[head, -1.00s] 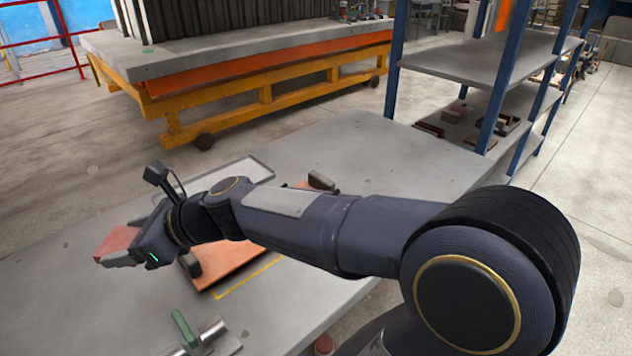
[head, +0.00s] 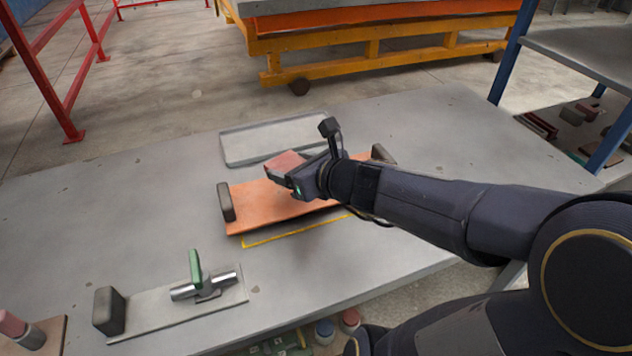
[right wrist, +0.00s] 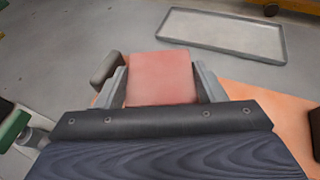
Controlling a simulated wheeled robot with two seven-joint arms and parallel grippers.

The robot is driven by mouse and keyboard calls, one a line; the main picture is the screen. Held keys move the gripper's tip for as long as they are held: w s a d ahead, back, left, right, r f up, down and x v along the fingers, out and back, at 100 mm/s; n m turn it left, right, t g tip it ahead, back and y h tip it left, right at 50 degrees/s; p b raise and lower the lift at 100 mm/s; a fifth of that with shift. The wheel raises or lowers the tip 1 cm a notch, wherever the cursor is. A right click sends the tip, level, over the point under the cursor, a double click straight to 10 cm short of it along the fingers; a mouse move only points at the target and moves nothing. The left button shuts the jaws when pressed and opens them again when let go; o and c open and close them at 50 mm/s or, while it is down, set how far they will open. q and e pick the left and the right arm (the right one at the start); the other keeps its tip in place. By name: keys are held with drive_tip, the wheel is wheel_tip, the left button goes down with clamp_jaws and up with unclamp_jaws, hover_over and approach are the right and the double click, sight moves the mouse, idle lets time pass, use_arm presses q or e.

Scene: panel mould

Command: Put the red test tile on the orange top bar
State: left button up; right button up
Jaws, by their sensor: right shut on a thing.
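The red test tile (head: 284,162) is held flat in my right gripper (head: 281,177), which is shut on it. In the right wrist view the tile (right wrist: 162,78) sits between the two grey fingers of the gripper (right wrist: 165,88). The orange top bar (head: 262,208) lies on the grey table with a dark block at each end. In the head view the tile and gripper overlap the bar's back edge, and my wrist hides part of the bar. The bar (right wrist: 263,97) shows to the right of the gripper in the wrist view. The tile's height over the bar is unclear. My left gripper is out of view.
An empty grey tray (head: 270,138) lies behind the bar. A yellow line (head: 295,231) runs along its front. A grey plate with a green-handled clamp (head: 197,275) and dark block (head: 109,311) lies front left. The table's left part is mostly clear.

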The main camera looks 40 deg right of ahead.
drive_tip(key=d+f, duration=0.2)
drive_tip(key=w+d+f+b, duration=0.1)
drive_tip(key=d+f, duration=0.1)
drive_tip(key=w+d+f+b, duration=0.1)
drive_tip(key=d+f, duration=0.1)
drive_tip(key=shift+d+f, duration=0.2)
drive_tip(key=shift+d, duration=0.05)
drive_tip(key=shift+w+d+f+b, duration=0.15)
drive_tip(key=shift+f+b, duration=0.45)
drive_tip(key=shift+f, duration=0.3)
drive_tip(key=shift+d+f+b, duration=0.1)
drive_tip(key=shift+f+b, duration=0.45)
drive_tip(key=shift+f, duration=0.35)
drive_tip(key=shift+f, duration=0.15)
drive_tip(key=o, duration=0.6)
drive_tip(key=shift+f, duration=0.1)
drive_tip(key=o, duration=0.4)
